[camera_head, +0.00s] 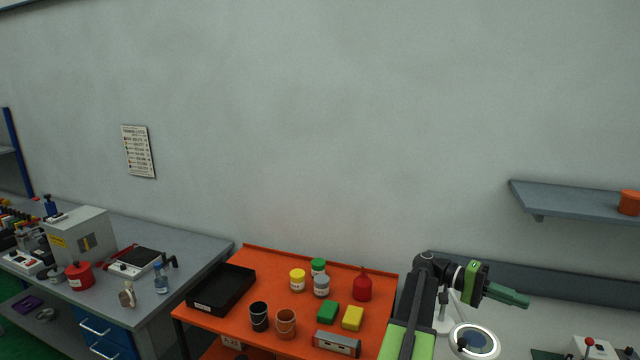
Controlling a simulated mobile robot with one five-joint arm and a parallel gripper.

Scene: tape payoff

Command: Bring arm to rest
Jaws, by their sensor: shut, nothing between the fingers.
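My gripper (508,295) is at the lower right, at the end of my black and green arm. It points to the right, and its green fingers are together with nothing between them. It is raised in front of the wall, apart from the things on the orange table (300,259). My arm hides part of the right end of that table.
The orange table holds a black tray (222,290), several jars and cups, a red bottle (362,285) and green and yellow blocks. A round magnifier lamp (473,341) stands below my gripper. A wall shelf (575,203) is above right. A grey bench (190,245) is at left.

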